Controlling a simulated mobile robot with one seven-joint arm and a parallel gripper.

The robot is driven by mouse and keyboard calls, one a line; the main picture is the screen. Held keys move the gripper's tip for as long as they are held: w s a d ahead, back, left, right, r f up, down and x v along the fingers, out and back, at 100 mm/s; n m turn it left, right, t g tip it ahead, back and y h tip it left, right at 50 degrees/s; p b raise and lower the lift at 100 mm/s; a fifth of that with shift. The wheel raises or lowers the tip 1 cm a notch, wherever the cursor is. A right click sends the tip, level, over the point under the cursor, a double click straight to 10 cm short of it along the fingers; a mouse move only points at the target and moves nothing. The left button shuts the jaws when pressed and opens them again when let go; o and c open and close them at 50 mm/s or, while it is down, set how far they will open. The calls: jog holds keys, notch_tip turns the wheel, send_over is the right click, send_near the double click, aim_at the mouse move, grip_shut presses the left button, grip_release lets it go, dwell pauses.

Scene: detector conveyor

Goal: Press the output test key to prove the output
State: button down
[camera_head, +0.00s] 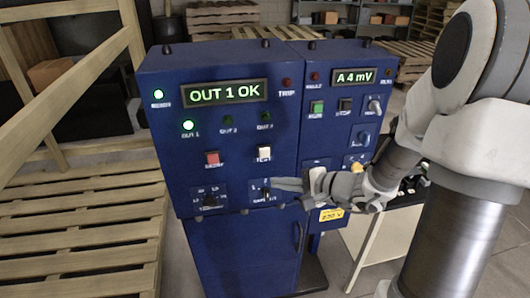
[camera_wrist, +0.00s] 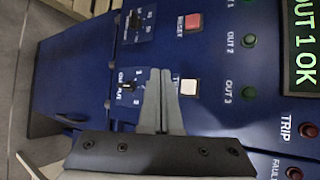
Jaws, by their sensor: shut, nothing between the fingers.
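The blue cabinet (camera_head: 235,130) has a display (camera_head: 223,92) reading "OUT 1 OK". A white square test key (camera_head: 264,153) sits below the display and shows beside my fingers in the wrist view (camera_wrist: 190,87). The OUT 1 lamp (camera_head: 188,125) glows green; OUT 2 (camera_head: 227,120) and OUT 3 (camera_head: 265,117) are dark. A small output selector (camera_wrist: 126,87) lies on the other side of my fingers. My gripper (camera_head: 278,185) is shut and empty, just below the test key in the head view. Whether the fingertips touch the panel, I cannot tell.
A red reset button (camera_head: 212,158) is left of the test key, with a rotary selector (camera_head: 209,199) below. The trip lamp (camera_head: 286,82) is dark red. The right-hand panel's display (camera_head: 353,77) reads "A 4 mV". Wooden pallets (camera_head: 80,235) stand at left.

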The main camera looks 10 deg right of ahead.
jog(key=p, duration=0.1)
send_near(261, 158)
jog(key=shift+s+a+x, duration=0.1)
jog(key=shift+s+x, duration=0.05)
jog(key=shift+x, duration=0.65)
jog(key=shift+s+a+x, duration=0.1)
jog(key=shift+x, duration=0.75)
jog(key=shift+s+a+x, duration=0.15)
jog(key=shift+x, duration=0.65)
jog(key=shift+w+f, duration=0.15)
jog(key=shift+f, duration=0.05)
jog(key=shift+w, duration=0.3)
jog(key=shift+w+b, duration=0.45)
jog(key=shift+w, duration=0.05)
dwell(0.8)
jog(key=shift+s, duration=0.15)
jog(key=shift+s+b, duration=0.65)
jog(key=shift+s, duration=0.15)
jog(key=shift+s, duration=0.1)
